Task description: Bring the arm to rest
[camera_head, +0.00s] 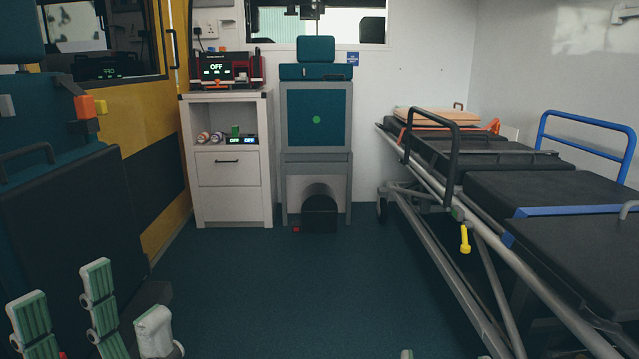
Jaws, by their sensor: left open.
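My left gripper (62,290) is at the bottom left, with its two green-padded fingers spread apart. It is open and nothing shows between the fingers. It appears in front of the dark seat (70,215) at the left; I cannot tell the gap between them. A pale part of my arm shows just right of the fingers. At the bottom edge, right of the middle, only a small pale greenish tip shows. It may belong to my right gripper, and its jaws are out of the frame.
A stretcher (535,190) with black pads, a black rail and a blue rail (585,118) fills the right side. A white cabinet (234,205) with a device (222,70) on top and a teal-backed seat (318,115) stand at the back. The dark floor (285,285) between is clear.

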